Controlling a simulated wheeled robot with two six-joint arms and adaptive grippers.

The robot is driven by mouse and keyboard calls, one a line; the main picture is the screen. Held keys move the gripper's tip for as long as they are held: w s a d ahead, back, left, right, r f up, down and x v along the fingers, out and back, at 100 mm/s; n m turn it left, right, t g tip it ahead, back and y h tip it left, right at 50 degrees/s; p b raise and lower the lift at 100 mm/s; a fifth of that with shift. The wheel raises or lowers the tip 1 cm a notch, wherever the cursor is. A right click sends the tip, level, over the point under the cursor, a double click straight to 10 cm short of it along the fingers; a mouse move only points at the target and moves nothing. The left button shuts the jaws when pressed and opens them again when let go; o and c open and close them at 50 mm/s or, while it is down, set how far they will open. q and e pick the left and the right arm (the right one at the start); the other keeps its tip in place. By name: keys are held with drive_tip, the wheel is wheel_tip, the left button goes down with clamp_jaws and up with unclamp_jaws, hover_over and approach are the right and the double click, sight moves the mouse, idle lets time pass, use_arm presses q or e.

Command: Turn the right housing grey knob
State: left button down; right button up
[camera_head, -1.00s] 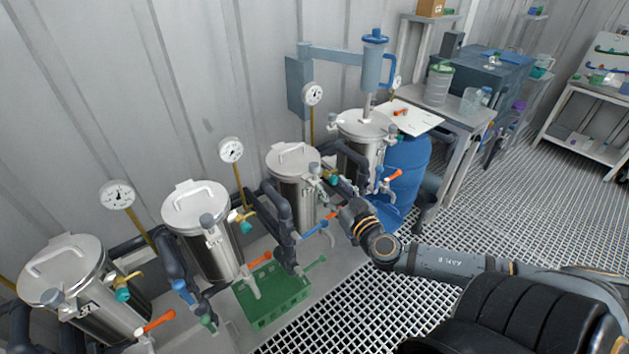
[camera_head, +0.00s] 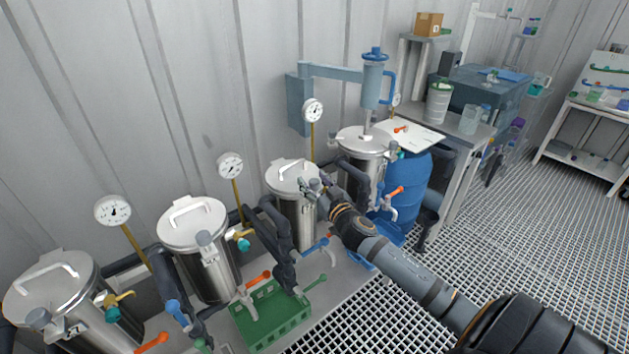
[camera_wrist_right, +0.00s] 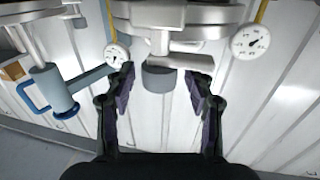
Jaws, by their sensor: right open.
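My right gripper (camera_head: 323,187) is at the front of a steel vessel (camera_head: 297,208), just left of the one under the blue column device. In the right wrist view my right gripper (camera_wrist_right: 160,77) is open, with one dark finger on each side of a grey knob (camera_wrist_right: 158,80). A gap shows between the knob and each finger, and the knob is not gripped. The knob sits on a steel clamp arm at the vessel's rim. In the head view the gripper and wrist largely hide this knob. My left gripper is not in view.
Similar steel vessels (camera_head: 196,235) with gauges stand along the wall to the left. Dark pipes (camera_head: 273,235) and coloured valve handles run between them. A green crate (camera_head: 268,318) stands in front. A blue barrel (camera_head: 408,190) is to the right.

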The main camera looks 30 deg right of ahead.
clamp_jaws()
idle(0.3)
drive_tip(key=shift+f, duration=0.1)
